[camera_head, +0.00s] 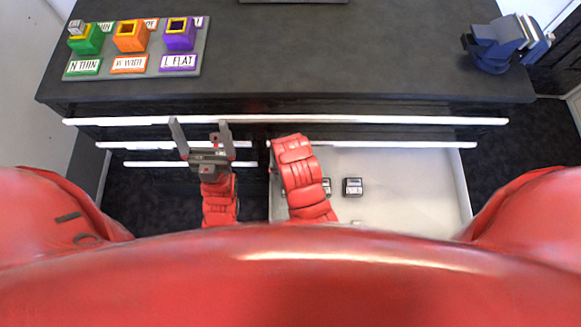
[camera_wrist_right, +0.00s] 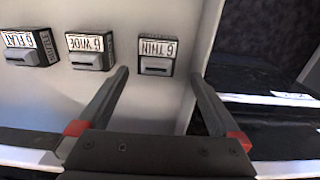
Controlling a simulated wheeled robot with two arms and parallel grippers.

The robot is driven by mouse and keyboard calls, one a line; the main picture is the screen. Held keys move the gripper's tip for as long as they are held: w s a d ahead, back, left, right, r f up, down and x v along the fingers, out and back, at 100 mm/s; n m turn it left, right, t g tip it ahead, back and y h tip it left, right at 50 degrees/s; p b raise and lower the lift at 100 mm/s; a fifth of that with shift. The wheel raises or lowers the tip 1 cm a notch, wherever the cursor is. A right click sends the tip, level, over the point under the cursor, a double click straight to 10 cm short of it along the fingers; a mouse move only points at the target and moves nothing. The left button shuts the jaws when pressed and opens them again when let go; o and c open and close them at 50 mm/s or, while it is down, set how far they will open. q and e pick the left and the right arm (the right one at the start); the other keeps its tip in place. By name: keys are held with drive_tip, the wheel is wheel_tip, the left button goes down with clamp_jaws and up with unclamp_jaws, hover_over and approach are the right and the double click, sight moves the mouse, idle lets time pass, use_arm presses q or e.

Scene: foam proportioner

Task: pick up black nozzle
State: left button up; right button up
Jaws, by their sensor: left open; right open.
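Three black nozzle blocks with white labels lie in the white open drawer in the right wrist view: one marked THIN (camera_wrist_right: 157,56), one marked WIDE (camera_wrist_right: 91,50) and one marked FLAT (camera_wrist_right: 29,48). Their labels appear upside down. My right gripper (camera_wrist_right: 159,73) is open and empty, with the THIN block between and just beyond its fingertips; I cannot tell if they touch. In the head view one black block (camera_head: 352,187) shows in the drawer, and another is partly hidden by my right arm. My left gripper (camera_head: 199,122) is open and empty in front of the cabinet.
The open white drawer (camera_head: 420,190) has walls close to my right gripper. A dark worktop (camera_head: 330,60) holds a grey board (camera_head: 135,72) with green, orange and purple sockets, and a blue vise (camera_head: 495,45) at right. The worktop's middle is clear.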

drive_tip(key=shift+s+f, duration=0.15)
drive_tip(key=shift+f, duration=0.1)
drive_tip(key=f, duration=0.1)
drive_tip(key=f+p, duration=0.1)
drive_tip(key=f, duration=0.2)
drive_tip(key=shift+d+p, duration=0.3)
drive_tip(key=shift+f, duration=0.6)
drive_tip(key=shift+c, duration=0.2)
drive_tip(key=c, duration=1.4)
drive_tip(key=shift+o, duration=0.2)
drive_tip(key=shift+r, duration=0.1)
